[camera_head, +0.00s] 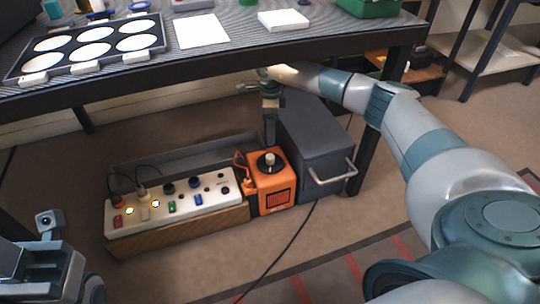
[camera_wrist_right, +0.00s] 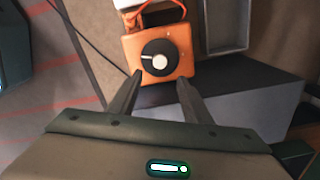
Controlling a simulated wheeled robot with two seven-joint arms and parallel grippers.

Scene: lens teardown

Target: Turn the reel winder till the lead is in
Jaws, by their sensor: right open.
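The reel winder (camera_head: 271,184) is an orange box on the floor under the table, with a black round knob (camera_head: 269,162) and a pale grip on top. In the right wrist view the winder (camera_wrist_right: 184,67) and its knob (camera_wrist_right: 160,61) lie just beyond my fingertips. My right gripper (camera_head: 270,125) hangs above the winder, and its two fingers (camera_wrist_right: 160,82) are apart with nothing between them. An orange lead (camera_head: 241,163) loops at the winder's left side. A black lead (camera_head: 287,242) runs across the floor from near the winder. My left gripper (camera_head: 50,262) is at the lower left; its fingers are not clear.
The table edge (camera_head: 210,80) passes above. Open floor lies in front.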

